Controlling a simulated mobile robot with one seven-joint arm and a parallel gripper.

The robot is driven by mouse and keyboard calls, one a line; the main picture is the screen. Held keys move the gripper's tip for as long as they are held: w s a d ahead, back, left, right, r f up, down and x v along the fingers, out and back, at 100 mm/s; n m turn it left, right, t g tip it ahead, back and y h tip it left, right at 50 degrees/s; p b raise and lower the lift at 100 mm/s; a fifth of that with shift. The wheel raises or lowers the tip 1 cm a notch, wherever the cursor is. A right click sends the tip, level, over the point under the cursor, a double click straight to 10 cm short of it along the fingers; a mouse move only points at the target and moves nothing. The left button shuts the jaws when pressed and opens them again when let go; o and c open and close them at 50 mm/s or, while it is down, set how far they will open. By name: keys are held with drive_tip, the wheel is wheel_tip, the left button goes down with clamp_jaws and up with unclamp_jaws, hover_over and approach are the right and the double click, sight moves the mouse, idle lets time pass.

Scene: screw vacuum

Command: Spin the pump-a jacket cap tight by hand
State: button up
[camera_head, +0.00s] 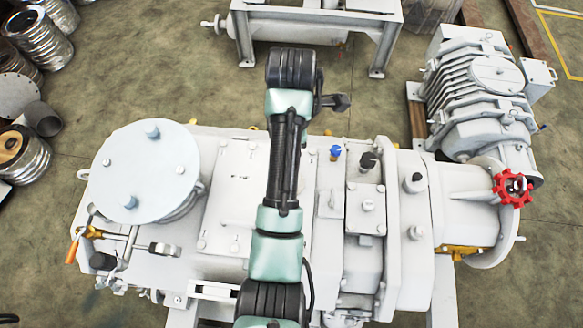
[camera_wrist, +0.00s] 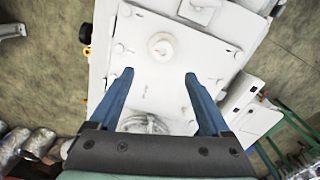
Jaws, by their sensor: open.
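A large white pump (camera_head: 225,215) fills the middle of the head view, with several small fittings on top. One is a blue cap (camera_head: 336,152); two are black-topped, a middle one (camera_head: 368,162) and a right one (camera_head: 415,183). I cannot tell which is the jacket cap. In the wrist view, a round white cap (camera_wrist: 162,46) sits on a flat white plate (camera_wrist: 200,62). My gripper (camera_wrist: 159,75) is open, its two blue fingers wide apart and nothing between them. The round cap lies beyond the fingertips, roughly centred; no contact shows.
A red handwheel (camera_head: 513,188) and a ribbed white machine (camera_head: 480,95) stand at the right. A round lidded drum (camera_head: 145,170) rises at the left, beside an orange-handled lever (camera_head: 72,248). A white frame (camera_head: 310,22) stands behind. Bare floor lies between the frame and the pump.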

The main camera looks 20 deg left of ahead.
drive_tip(key=f, duration=1.3)
drive_tip(key=shift+s+f, duration=0.1)
drive_tip(key=shift+s, duration=0.1)
clamp_jaws()
